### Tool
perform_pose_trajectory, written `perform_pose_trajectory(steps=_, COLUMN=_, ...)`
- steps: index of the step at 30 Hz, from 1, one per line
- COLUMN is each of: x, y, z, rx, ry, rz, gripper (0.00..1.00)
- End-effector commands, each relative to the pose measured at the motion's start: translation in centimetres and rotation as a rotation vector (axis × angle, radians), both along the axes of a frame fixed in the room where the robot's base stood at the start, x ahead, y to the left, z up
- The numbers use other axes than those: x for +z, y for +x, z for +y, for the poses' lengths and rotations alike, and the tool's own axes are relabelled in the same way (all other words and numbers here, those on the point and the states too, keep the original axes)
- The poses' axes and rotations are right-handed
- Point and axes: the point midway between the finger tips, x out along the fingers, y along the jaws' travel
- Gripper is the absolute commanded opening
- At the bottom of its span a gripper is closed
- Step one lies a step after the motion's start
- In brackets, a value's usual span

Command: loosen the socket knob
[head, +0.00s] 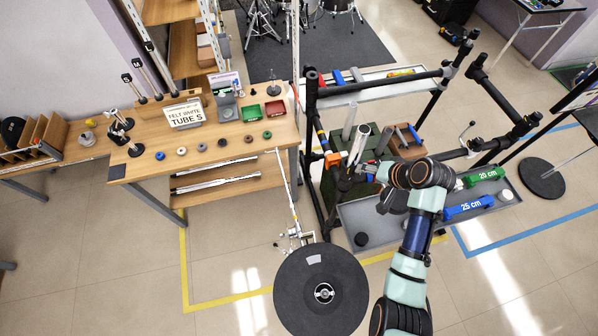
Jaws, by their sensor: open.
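My gripper (366,171) is at the end of my arm, left of the wrist, beside the black tube rack. It is small in this view and partly lost among dark parts. An orange clamp-like part (333,159) sits on the rack's left upright, a little left of my gripper. I cannot make out for certain which part is the socket knob. Pale metal tubes (358,144) stand tilted just above my gripper. I see nothing held in it.
A black cymbal-like pad (321,289) on a stand is at the front. A wooden table (215,140) with felts and a sign stands left. Floor at front left is clear.

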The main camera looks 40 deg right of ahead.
Motion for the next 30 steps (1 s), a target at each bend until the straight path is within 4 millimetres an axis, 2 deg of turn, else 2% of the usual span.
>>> perform_pose_trajectory(steps=5, x=-0.4, y=0.0, z=-0.3, rx=-0.007, ry=0.006, rz=0.0, gripper=0.68)
perform_pose_trajectory(steps=15, x=-5.3, y=3.3, z=-0.8, rx=-0.004, ry=0.006, rz=0.001, gripper=0.68)
perform_pose_trajectory(steps=18, x=-6.1, y=3.9, z=-1.0, rx=-0.005, ry=0.004, rz=0.0, gripper=0.68)
perform_pose_trajectory(steps=27, x=-6.5, y=4.1, z=-1.0, rx=-0.004, ry=0.002, rz=0.0, gripper=0.68)
perform_pose_trajectory(steps=30, x=-6.4, y=4.1, z=-1.0, rx=-0.004, ry=0.002, rz=0.0, gripper=0.53)
